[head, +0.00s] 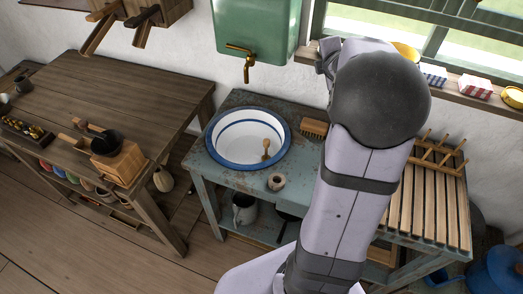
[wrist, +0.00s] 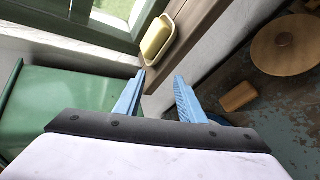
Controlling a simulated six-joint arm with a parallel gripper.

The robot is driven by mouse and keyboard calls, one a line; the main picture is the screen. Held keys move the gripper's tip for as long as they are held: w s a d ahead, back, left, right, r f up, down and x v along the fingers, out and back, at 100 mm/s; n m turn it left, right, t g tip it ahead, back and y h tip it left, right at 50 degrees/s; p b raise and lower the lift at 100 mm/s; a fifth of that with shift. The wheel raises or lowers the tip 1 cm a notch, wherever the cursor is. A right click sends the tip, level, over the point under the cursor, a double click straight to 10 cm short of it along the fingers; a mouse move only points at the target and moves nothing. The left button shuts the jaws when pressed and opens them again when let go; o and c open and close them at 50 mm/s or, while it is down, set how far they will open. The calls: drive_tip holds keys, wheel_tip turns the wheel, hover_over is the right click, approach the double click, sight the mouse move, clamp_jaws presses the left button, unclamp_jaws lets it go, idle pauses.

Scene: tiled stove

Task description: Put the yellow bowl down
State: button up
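In the wrist view, a cream dish with a yellow block-like top (wrist: 157,38) sits on the sill, beyond my fingertips. My gripper (wrist: 160,76) has its two blue fingers apart, with nothing visible between them. In the head view my arm hides the gripper.
A worn blue-green washstand (head: 222,177) holds a white basin with blue rim (head: 210,140) and a brush (head: 314,128). A green water tank (head: 254,32) hangs on the wall. A slatted rack (head: 430,205) stands right. A round wooden piece (wrist: 285,45) shows in the wrist view.

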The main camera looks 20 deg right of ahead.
drive_tip(key=s+a+f+m+g+y, duration=0.25)
drive_tip(key=s+a+f+m, duration=0.3)
drive_tip(key=a, duration=0.35)
drive_tip(key=s+a+f+m+g+y, duration=0.1)
drive_tip(key=s+a+f+m+g, duration=0.35)
drive_tip(key=a, duration=0.55)
drive_tip(key=s+a+f+m+g+y, duration=0.1)
drive_tip(key=s+a+f+m, duration=0.2)
drive_tip(key=s+a, duration=0.3)
drive_tip(key=s+a+f+m+g+y, duration=0.1)
drive_tip(key=s+a+f+m+g, duration=0.1)
drive_tip(key=s+a+f, duration=0.2)
drive_tip(key=s+a, duration=0.3)
drive_tip(key=s, duration=0.3)
drive_tip(key=shift+m, duration=0.4)
